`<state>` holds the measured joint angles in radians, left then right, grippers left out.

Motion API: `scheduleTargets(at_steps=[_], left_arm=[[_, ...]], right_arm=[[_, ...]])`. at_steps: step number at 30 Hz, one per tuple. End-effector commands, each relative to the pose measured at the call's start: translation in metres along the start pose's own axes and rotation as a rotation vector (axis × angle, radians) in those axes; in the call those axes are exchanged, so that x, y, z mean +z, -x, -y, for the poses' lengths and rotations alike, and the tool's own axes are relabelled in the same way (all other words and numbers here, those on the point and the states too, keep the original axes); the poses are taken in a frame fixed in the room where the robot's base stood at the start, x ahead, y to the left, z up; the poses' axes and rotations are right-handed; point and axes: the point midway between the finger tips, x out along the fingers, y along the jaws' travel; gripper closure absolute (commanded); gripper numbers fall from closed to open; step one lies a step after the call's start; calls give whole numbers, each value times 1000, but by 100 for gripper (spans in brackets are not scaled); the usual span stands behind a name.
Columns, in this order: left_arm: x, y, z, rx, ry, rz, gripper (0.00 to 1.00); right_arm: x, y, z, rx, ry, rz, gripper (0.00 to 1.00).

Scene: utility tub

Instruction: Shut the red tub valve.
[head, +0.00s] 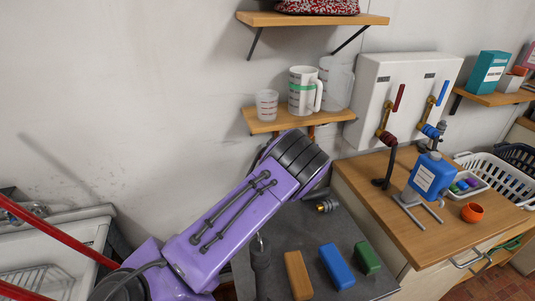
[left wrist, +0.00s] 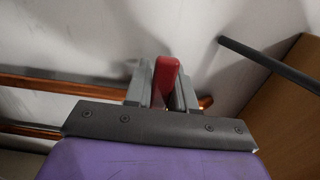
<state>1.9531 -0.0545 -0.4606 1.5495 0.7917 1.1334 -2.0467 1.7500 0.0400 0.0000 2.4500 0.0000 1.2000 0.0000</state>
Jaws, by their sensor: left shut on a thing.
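In the left wrist view a red handle (left wrist: 167,76) stands upright between the two grey fingers of my left gripper (left wrist: 161,84), which is shut on it. A copper pipe (left wrist: 60,84) runs along the white wall behind it. In the head view my purple left arm reaches up to below the lower shelf, and its wrist hides the fingers and this handle. A bit of copper pipe (head: 311,132) shows just under that shelf. My right gripper is in neither view.
The lower shelf (head: 265,124) holds measuring cups and a white jug (head: 304,91). A white wall panel (head: 375,75) has a red lever (head: 398,98) and a blue lever (head: 441,93). Wood, blue and green blocks lie on the grey top below. Red bars (head: 50,232) cross the left.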

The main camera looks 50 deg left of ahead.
Motion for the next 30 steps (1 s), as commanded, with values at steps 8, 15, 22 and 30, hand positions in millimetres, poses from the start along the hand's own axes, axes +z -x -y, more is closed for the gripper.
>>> scheduleTargets(at_steps=[8,15,22,30], left_arm=[[0,0,0,0,-4,-1,55],[-1,3,0,0,-1,-1,55],[-2,48,-3,-1,-2,-5,55],[-1,98,-1,0,-2,-3,55]], right_arm=[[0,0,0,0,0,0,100],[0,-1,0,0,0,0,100],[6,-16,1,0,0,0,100],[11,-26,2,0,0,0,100]])
